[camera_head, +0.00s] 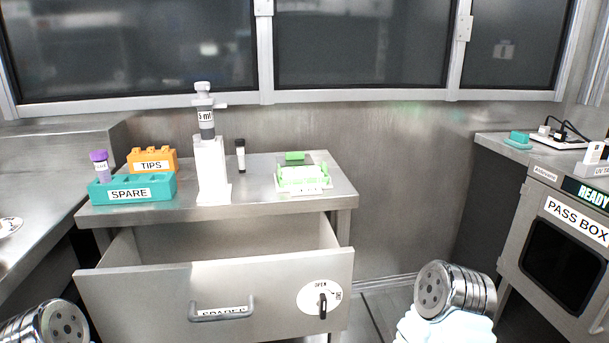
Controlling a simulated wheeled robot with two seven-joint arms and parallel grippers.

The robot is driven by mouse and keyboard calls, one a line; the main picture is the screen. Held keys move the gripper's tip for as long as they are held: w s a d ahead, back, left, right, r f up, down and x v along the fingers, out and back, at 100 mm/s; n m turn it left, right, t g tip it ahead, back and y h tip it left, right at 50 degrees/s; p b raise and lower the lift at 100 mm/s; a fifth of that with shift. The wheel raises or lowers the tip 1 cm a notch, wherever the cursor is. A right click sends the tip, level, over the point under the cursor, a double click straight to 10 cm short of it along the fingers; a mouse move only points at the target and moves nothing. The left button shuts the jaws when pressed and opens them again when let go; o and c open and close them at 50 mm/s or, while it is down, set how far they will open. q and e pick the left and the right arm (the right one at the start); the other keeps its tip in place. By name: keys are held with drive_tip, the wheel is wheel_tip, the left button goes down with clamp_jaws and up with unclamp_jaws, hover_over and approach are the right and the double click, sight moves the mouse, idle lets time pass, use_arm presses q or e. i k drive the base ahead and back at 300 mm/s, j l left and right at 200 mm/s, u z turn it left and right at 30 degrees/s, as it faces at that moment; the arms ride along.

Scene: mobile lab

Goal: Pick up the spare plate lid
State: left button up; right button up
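An open drawer (170,295), whose label is partly covered by its handle, stands out below the steel bench. Its inside shows only a bare back and side wall; its floor is hidden by the front panel. No lid is clearly identifiable. A light-green and clear plate-like item (303,179) sits on the right of the bench top; I cannot tell whether a lid is on it. A small green block (295,156) is behind it. My arm links show at the lower left and lower right, but neither gripper is visible.
On the bench top (258,196) are a teal SPARE rack (146,193), an orange TIPS box (153,160), a pipette on a white stand (211,165) and a dark vial (241,156). The pass box (566,250) is at right. The drawer front juts toward me.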

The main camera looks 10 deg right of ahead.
sight(291, 159)
drive_tip(key=i+l+u, duration=0.15)
drive_tip(key=l+u, duration=0.25)
drive_tip(key=l, duration=0.2)
drive_tip(key=i+l+u, duration=0.1)
drive_tip(key=l+u, duration=0.3)
drive_tip(key=l, duration=0.25)
drive_tip(key=l+u, duration=0.4)
drive_tip(key=l, duration=0.25)
drive_tip(key=k+l+u, duration=0.1)
drive_tip(key=l+u, duration=0.3)
drive_tip(key=l, duration=0.2)
drive_tip(key=k+l+u, duration=0.2)
drive_tip(key=l+u, duration=0.2)
drive_tip(key=l, duration=0.2)
